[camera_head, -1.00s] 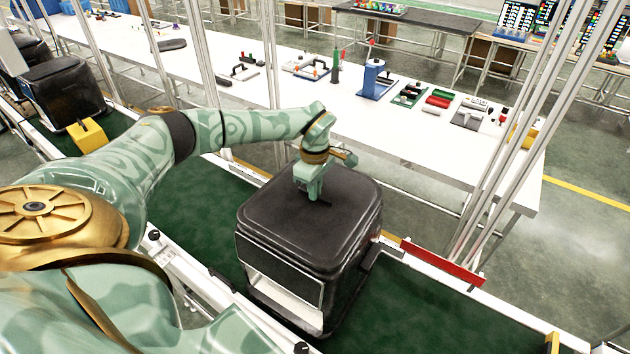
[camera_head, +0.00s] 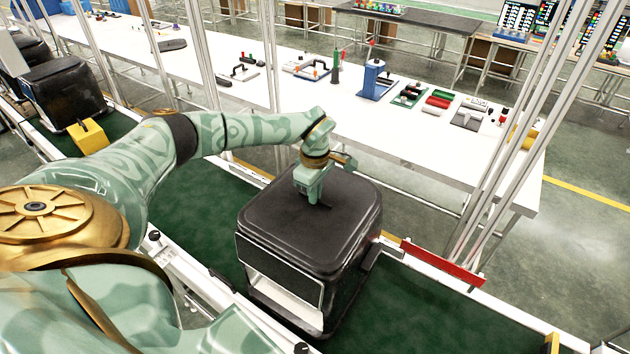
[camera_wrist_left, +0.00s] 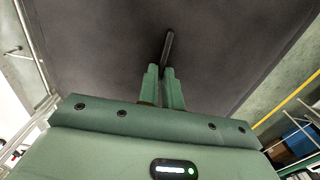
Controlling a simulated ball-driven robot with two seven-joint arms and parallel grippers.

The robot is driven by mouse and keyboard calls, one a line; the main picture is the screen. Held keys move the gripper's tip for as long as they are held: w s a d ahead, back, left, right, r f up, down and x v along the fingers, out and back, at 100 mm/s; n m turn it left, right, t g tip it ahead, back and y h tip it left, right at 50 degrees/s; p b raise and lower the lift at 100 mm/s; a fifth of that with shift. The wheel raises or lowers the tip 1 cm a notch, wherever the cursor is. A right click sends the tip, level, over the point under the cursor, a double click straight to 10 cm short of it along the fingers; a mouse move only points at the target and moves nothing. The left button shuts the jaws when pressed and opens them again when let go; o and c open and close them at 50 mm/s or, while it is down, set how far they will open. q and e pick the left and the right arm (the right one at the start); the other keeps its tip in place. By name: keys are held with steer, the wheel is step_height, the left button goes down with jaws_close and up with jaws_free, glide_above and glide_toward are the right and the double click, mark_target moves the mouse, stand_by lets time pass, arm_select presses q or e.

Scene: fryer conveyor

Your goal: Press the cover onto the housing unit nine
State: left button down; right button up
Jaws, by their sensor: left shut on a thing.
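The housing (camera_head: 345,295) is a dark boxy unit with a pale front opening, standing on the green conveyor. The black cover (camera_head: 275,220) with rounded corners lies on top of it, level, with no clear gap at its edge. My left gripper (camera_head: 312,198) points down at the cover's middle. In the left wrist view my left gripper (camera_wrist_left: 163,70) is shut on the thin dark handle (camera_wrist_left: 168,45) of the cover (camera_wrist_left: 100,45). The far edge of the cover is partly hidden by my arm. My right gripper is not in view.
The conveyor belt (camera_head: 430,310) is clear to the right of the housing. A red strip (camera_head: 443,263) lies along its far rail. Upright metal posts and a white table (camera_head: 400,140) with tools stand behind. Other black units (camera_head: 65,90) stand at the upper left.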

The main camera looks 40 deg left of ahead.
arm_select(q)
steer(key=shift+f, duration=0.2)
stand_by(0.6)
steer(key=c, duration=1.2)
jaws_free()
steer(key=shift+o, duration=0.2)
steer(key=shift+r, duration=0.15)
step_height(320, 180, up, 7)
steer(key=p, duration=0.7)
steer(key=shift+w+r, duration=0.1)
steer(key=shift+r, duration=0.2)
step_height(320, 180, up, 16)
steer(key=b, duration=0.2)
steer(key=shift+f, duration=0.25)
